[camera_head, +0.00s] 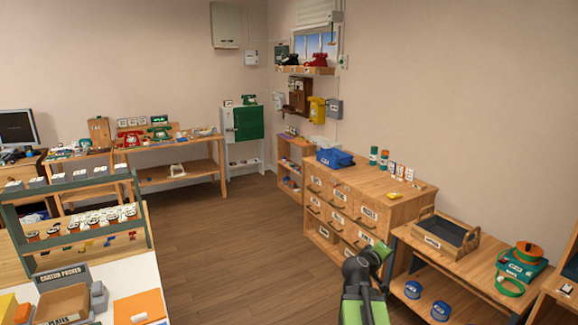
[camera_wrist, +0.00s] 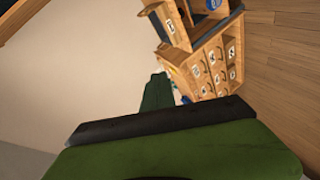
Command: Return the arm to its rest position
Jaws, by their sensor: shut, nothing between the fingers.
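My gripper (camera_head: 384,250) is at the end of my green and black arm, low at the right of centre in the head view. It appears in front of the wooden drawer cabinet (camera_head: 340,222), with nothing seen in it. In the wrist view my gripper (camera_wrist: 158,78) shows as a dark green shape beyond my arm's broad green and black part. It is shut and empty. The wrist picture is tilted, with the drawer cabinet (camera_wrist: 213,62) at the upper right and plain wall at the left.
A wooden bench (camera_head: 462,262) with a dark tray (camera_head: 445,236) and a green and orange phone (camera_head: 525,257) stands right of my arm. A white table (camera_head: 125,270) with boxes is at the left. Bare wooden floor (camera_head: 225,240) lies between.

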